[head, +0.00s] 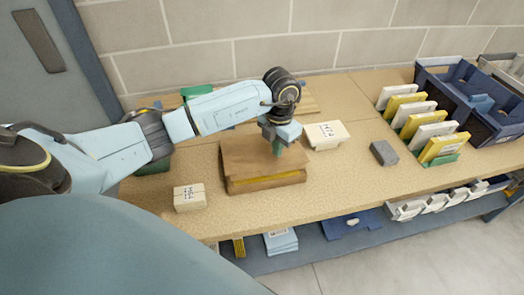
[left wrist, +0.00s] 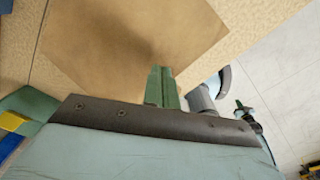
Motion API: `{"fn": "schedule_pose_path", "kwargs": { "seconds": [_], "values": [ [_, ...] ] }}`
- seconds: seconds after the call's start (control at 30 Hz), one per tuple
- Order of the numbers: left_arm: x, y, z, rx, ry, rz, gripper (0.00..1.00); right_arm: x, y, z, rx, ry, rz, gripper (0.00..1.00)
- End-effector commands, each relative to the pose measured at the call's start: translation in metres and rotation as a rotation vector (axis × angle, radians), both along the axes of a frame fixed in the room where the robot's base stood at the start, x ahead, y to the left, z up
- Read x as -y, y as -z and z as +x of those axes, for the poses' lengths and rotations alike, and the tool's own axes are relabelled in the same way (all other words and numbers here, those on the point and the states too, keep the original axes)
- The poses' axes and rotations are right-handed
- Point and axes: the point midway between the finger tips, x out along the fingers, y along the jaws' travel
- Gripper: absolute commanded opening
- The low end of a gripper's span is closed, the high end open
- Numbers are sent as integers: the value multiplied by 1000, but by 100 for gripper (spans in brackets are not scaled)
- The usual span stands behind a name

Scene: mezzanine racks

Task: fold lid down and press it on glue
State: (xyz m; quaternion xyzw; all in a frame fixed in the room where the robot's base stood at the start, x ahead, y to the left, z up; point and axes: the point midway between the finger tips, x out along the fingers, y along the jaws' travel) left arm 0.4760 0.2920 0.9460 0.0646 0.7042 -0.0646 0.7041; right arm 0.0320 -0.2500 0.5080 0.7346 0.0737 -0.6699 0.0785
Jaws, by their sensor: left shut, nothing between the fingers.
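A brown cardboard box (head: 240,158) sits on the tan worktop in the head view. A yellow strip (head: 264,181) runs along its front, below the upper panel's near edge; I cannot tell whether it is the glue. The lid appears as the upper panel, and whether it is fully flat is unclear. My left gripper (head: 277,150) points down at the right part of the box top, at or just above it. Its green fingers (left wrist: 162,88) are shut and empty in the left wrist view, over the plain brown board (left wrist: 130,40). My right gripper is out of view.
A labelled white block (head: 189,196) lies front left of the box and a cream one (head: 326,135) behind right. A grey block (head: 384,153), a row of white and yellow packs (head: 423,125) and blue bins (head: 470,95) stand right. A wall is behind.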

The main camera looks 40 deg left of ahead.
Motion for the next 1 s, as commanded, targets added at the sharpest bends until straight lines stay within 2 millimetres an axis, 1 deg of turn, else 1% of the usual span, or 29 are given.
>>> {"fn": "schedule_pose_path", "kwargs": {
  "seconds": [0.43, 1.0],
  "values": [
    [0, 1, 0, 0, 0, 0, 0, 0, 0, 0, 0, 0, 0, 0],
    [0, 18, 0, 0, 0, 0, 0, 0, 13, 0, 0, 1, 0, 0]
  ]
}}
